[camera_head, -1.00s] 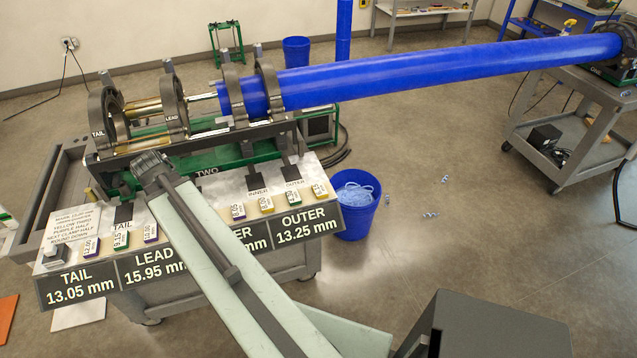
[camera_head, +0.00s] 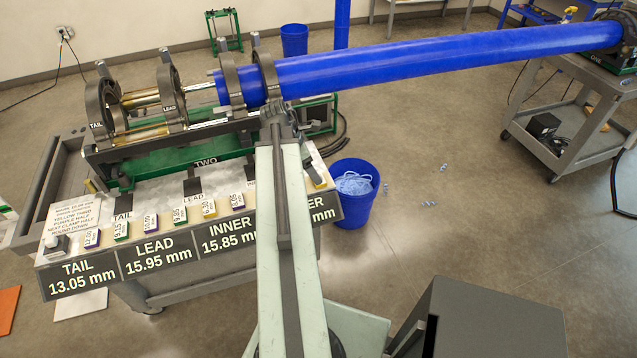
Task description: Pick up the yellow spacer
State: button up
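A row of small labelled spacers stands on the sloped shelf (camera_head: 75,252) of the cart. One yellow spacer (camera_head: 209,208), its label seeming to read 6.30, stands left of my arm, between a green spacer (camera_head: 180,215) and a purple spacer (camera_head: 238,201). My arm hides the shelf between the purple spacer and that right-end one. My gripper (camera_head: 277,108) is above and behind the shelf, near the grey clamp rings, apart from the visible spacers. Its fingers are too small and dark to read.
The long blue pipe (camera_head: 430,62) runs from the clamp rings (camera_head: 262,75) to a grey cart (camera_head: 560,140) at right. Size labels (camera_head: 150,255) line the shelf front. A blue bin (camera_head: 352,210) stands right of the cart. Floor beyond it is mostly clear.

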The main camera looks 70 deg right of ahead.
jog(key=b+x, duration=0.5)
jog(key=shift+w+d+f, duration=0.1)
jog(key=shift+w+f, duration=0.2)
jog(key=shift+w, duration=0.05)
jog(key=shift+r, duration=0.2)
jog(key=c, duration=1.5)
jog(key=shift+o, duration=0.2)
